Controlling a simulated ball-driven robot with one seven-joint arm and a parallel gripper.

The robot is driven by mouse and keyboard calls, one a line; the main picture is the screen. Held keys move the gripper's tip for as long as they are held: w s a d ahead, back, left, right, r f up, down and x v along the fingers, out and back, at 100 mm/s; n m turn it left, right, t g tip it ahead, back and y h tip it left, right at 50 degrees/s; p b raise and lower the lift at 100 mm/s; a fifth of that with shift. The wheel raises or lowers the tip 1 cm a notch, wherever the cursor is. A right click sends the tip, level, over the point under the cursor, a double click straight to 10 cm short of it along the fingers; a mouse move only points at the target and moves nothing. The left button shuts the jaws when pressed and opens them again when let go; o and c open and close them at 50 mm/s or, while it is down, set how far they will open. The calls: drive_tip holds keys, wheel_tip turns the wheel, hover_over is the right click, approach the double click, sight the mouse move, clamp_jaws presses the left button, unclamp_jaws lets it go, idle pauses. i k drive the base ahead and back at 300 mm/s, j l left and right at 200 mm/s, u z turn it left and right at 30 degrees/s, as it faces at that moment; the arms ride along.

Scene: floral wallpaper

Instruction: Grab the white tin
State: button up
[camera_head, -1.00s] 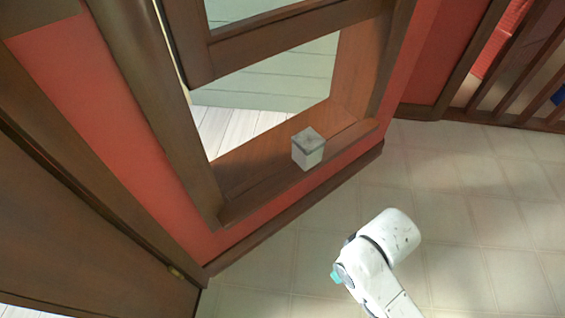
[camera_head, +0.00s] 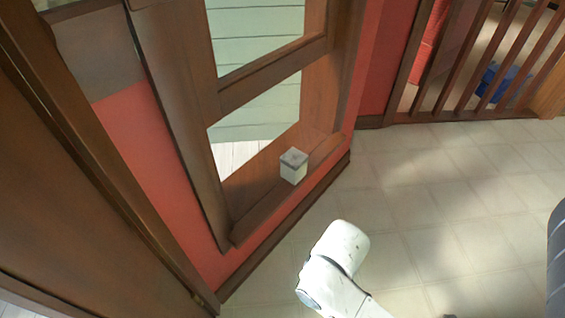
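The white tin (camera_head: 294,167) is a small box-shaped container with a greyish top. It stands upright on the brown wooden window sill (camera_head: 262,196), near the sill's outer edge. A white link of my arm shows at the bottom centre, in front of and below the tin, with clear space between them. My gripper's fingers do not show in this view.
A brown window frame rises behind and left of the tin, set in a red wall (camera_head: 165,165). The tiled floor (camera_head: 440,215) is open to the right. A wooden railing (camera_head: 480,70) stands at the back right, with a blue object (camera_head: 497,84) behind it.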

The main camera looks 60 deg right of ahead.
sight(293, 164)
drive_tip(key=l+u, duration=0.45)
drive_tip(key=l, duration=0.25)
drive_tip(key=l+u, duration=0.45)
drive_tip(key=l, duration=0.25)
drive_tip(key=k, duration=0.05)
